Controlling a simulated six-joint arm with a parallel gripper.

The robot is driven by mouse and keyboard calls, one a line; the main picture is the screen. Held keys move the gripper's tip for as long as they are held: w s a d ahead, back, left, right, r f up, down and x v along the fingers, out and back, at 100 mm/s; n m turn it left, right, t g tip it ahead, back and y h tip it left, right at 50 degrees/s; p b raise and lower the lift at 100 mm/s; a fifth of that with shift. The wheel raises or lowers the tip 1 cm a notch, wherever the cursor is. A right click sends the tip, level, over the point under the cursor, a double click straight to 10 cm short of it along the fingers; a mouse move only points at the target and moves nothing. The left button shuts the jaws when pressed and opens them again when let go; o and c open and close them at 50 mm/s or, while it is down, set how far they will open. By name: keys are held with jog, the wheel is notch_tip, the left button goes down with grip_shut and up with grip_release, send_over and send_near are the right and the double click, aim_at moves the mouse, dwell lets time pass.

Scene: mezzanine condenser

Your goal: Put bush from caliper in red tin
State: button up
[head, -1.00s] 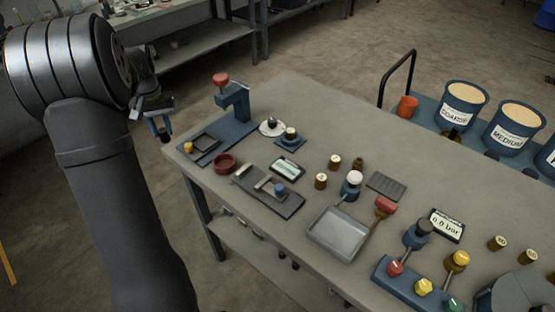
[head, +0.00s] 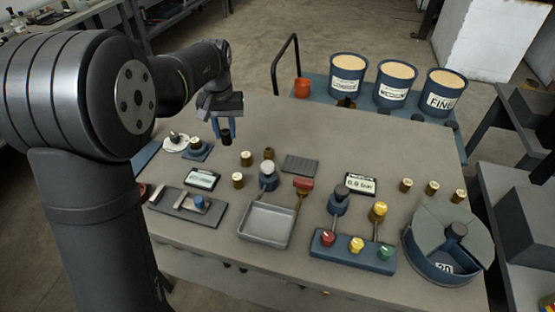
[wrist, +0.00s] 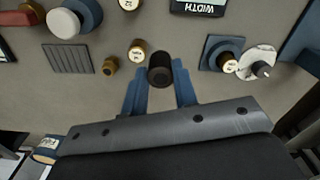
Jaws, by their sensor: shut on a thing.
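My gripper (head: 226,125) is shut on a dark cylindrical piece (head: 226,138) and holds it above the back of the table. In the wrist view the dark round top of the piece (wrist: 160,70) sits between the two blue fingers. The caliper (head: 183,207) is a dark plate with silver jaws at the left of the table. A dark red round rim (head: 144,191) shows left of the caliper, mostly hidden by my arm.
Brass bushes (head: 238,180) stand near the caliper display. A grey tray (head: 265,225), a valve block (head: 350,250) and a round blue container (head: 445,250) fill the front and right. An orange-red cup (head: 302,88) and labelled bins (head: 393,92) stand behind the table.

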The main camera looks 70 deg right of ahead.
jog(key=s+m, duration=0.1)
jog(key=s, duration=0.8)
jog(key=f, duration=0.3)
jog(key=s+d+f, duration=0.1)
jog(key=f, duration=0.1)
jog(key=shift+f, duration=0.35)
jog(key=shift+w+f, duration=0.1)
jog(key=shift+f, duration=1.9)
jog(key=shift+f, duration=0.1)
jog(key=o, duration=1)
notch_tip(320, 180, up, 11)
jog(key=shift+r, duration=0.2)
jog(key=shift+o, duration=0.5)
jog(key=shift+r, duration=0.4)
